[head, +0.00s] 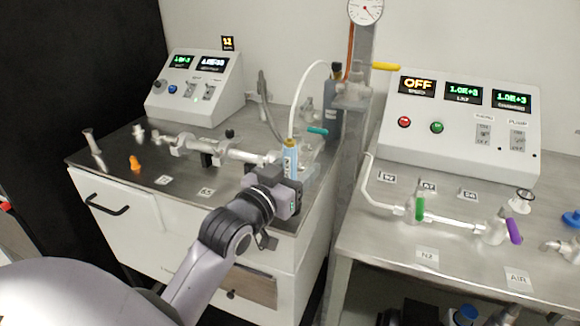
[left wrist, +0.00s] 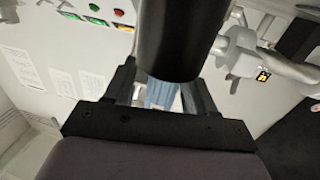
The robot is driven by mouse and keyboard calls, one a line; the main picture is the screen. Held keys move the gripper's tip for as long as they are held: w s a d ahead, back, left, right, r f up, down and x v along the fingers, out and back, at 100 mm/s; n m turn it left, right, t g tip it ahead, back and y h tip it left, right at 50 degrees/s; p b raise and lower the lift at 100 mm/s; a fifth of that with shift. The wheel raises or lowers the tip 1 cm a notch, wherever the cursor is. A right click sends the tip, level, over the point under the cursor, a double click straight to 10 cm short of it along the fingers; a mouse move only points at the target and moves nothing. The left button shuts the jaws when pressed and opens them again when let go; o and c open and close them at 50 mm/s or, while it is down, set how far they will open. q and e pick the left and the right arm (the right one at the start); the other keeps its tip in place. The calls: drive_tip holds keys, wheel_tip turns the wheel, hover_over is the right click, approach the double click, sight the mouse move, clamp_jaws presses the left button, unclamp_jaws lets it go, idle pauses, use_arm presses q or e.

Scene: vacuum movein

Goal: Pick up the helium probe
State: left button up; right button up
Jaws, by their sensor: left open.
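The helium probe, which I take to be the slim blue piece with a yellow band (head: 290,158), stands upright near the right edge of the left bench. A white hose rises from its top. My left gripper (head: 285,178) is right at its lower part, which the gripper hides in the head view. In the left wrist view the open fingers (left wrist: 163,95) stand on either side of a blue piece (left wrist: 160,94), with a large black cylinder (left wrist: 175,40) in front. I cannot tell whether the fingers touch it. My right gripper is not in view.
Metal piping (head: 215,147) lies on the left bench beside the gripper, with an orange piece (head: 135,163) further left. A control box (head: 195,88) stands behind. A vertical post (head: 357,120) rises just right of the probe. The right bench (head: 400,240) carries valves and another control box (head: 462,120).

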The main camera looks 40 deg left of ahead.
use_arm(q)
clamp_jaws()
